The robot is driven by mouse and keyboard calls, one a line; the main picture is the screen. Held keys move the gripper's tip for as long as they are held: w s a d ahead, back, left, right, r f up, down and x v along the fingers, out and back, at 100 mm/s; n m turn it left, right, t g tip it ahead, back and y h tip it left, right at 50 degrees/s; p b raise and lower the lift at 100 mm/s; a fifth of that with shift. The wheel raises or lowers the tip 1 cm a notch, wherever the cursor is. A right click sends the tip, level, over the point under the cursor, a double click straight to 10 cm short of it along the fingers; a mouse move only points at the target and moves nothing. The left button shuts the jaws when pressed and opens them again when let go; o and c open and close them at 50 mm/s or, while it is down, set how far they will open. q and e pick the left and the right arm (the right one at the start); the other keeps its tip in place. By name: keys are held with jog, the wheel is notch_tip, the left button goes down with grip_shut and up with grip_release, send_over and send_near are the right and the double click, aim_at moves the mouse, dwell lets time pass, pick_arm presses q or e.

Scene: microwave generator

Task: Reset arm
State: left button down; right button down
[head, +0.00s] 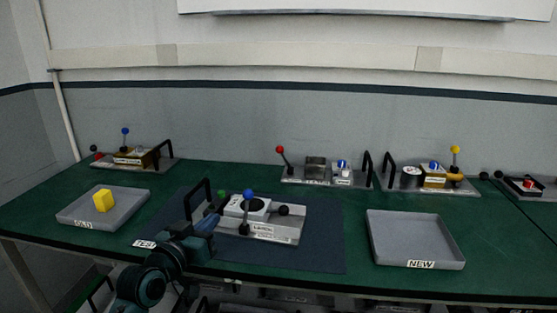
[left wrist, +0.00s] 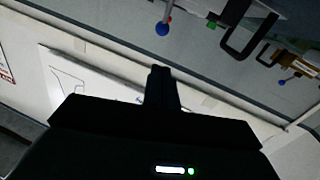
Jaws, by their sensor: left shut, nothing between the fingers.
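My left gripper (head: 208,217) is in the head view, low over the front of the dark mat, at the left end of the middle device (head: 272,231). Its fingers are shut and empty, and they show together in the left wrist view (left wrist: 160,78). The device has a blue-knobbed lever (head: 247,195), a black knob, a "LAUNCH"-like label and a black handle (head: 198,198). In the left wrist view the blue knob (left wrist: 162,29) and a black handle (left wrist: 250,40) appear beyond the fingers. I cannot tell whether the gripper touches the device. My right gripper is not in view.
A grey tray marked OLD (head: 72,214) holds a yellow block (head: 103,201) on the left. An empty grey tray marked NEW (head: 415,240) lies on the right. Devices with levers and handles stand along the back. Green table (head: 300,277) is bare at the front.

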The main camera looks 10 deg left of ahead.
pick_arm(q)
jog(key=s+d+f+g, duration=0.3)
jog(key=s+f, duration=0.9)
jog(key=s, duration=0.1)
jog(key=s+d+f+m+g+y, duration=0.1)
jog(key=s+d+f+g, duration=0.2)
jog(key=s+f, duration=1)
jog(key=shift+s+d+p, duration=0.35)
jog(key=shift+s+d, duration=0.25)
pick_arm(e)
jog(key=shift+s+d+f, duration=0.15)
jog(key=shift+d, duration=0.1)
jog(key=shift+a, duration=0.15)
